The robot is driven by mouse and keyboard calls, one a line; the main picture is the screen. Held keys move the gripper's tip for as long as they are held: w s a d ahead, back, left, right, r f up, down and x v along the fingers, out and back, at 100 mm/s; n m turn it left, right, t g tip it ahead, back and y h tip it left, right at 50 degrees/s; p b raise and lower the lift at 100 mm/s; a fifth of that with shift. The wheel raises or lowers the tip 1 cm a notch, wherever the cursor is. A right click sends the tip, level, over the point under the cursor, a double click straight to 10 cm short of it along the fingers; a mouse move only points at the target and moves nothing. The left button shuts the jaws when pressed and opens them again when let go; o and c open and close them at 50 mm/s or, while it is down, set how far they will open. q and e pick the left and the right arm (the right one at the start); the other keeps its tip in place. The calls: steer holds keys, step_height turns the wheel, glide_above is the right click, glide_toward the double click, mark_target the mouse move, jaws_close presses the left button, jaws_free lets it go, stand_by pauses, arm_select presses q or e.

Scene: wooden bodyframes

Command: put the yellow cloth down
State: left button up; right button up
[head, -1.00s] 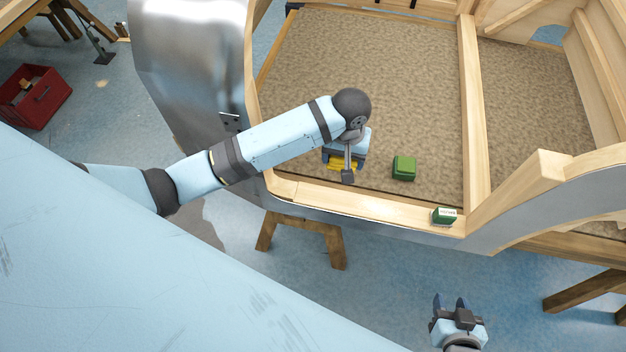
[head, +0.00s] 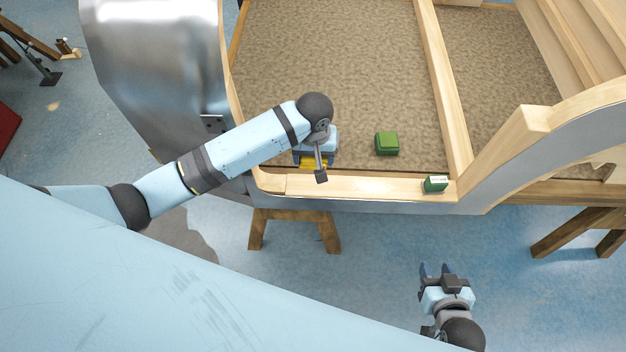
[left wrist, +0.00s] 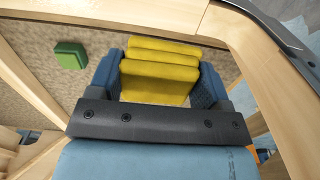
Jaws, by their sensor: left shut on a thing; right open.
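The yellow cloth (left wrist: 160,72) is folded in layers and sits between the two blue fingers of my left gripper (left wrist: 158,85) in the left wrist view. In the head view my left gripper (head: 314,160) is over the carpeted floor of the wooden frame, just inside its front rail. Only a thin strip of the cloth (head: 313,166) shows there, under the gripper. I cannot tell whether the cloth touches the carpet. My right gripper (head: 437,272) is open and empty, outside the frame, over the blue floor.
A green block (head: 387,143) lies on the carpet (head: 350,60) right of my left gripper. A small green and white box (head: 435,184) stands on the front wooden rail (head: 360,187). A wooden post (head: 443,90) divides the carpeted area. A trestle (head: 293,230) stands below the frame.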

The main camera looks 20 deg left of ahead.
mark_target(313, 186)
arm_select(q)
step_height(313, 186, down, 13)
steer(key=shift+f, duration=0.1)
stand_by(0.3)
steer(key=shift+f, duration=0.1)
steer(key=o, duration=0.8)
